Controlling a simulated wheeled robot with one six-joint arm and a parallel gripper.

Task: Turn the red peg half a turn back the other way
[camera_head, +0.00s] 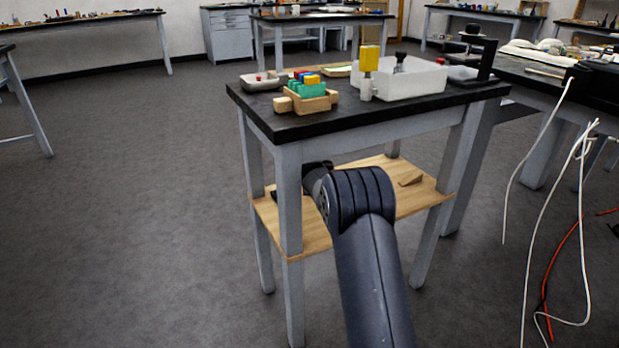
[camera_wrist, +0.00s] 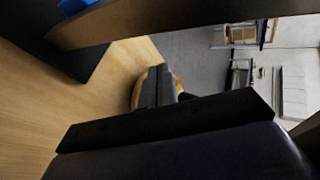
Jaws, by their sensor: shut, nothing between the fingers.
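Small red pieces (camera_head: 301,74) show at the back of a wooden holder with green blocks (camera_head: 307,89) on the black-topped table in the head view. They are too small to tell whether one is the red peg or how it is turned. No red peg shows in the wrist view.
The lower wooden shelf (camera_head: 281,232) holds a small wooden wedge (camera_head: 411,180). The table (camera_head: 340,124) also bears a white tray (camera_head: 418,82), a yellow block (camera_head: 369,57) and a grey box (camera_head: 259,82). Cables (camera_head: 548,190) hang at right. Floor at left is clear.

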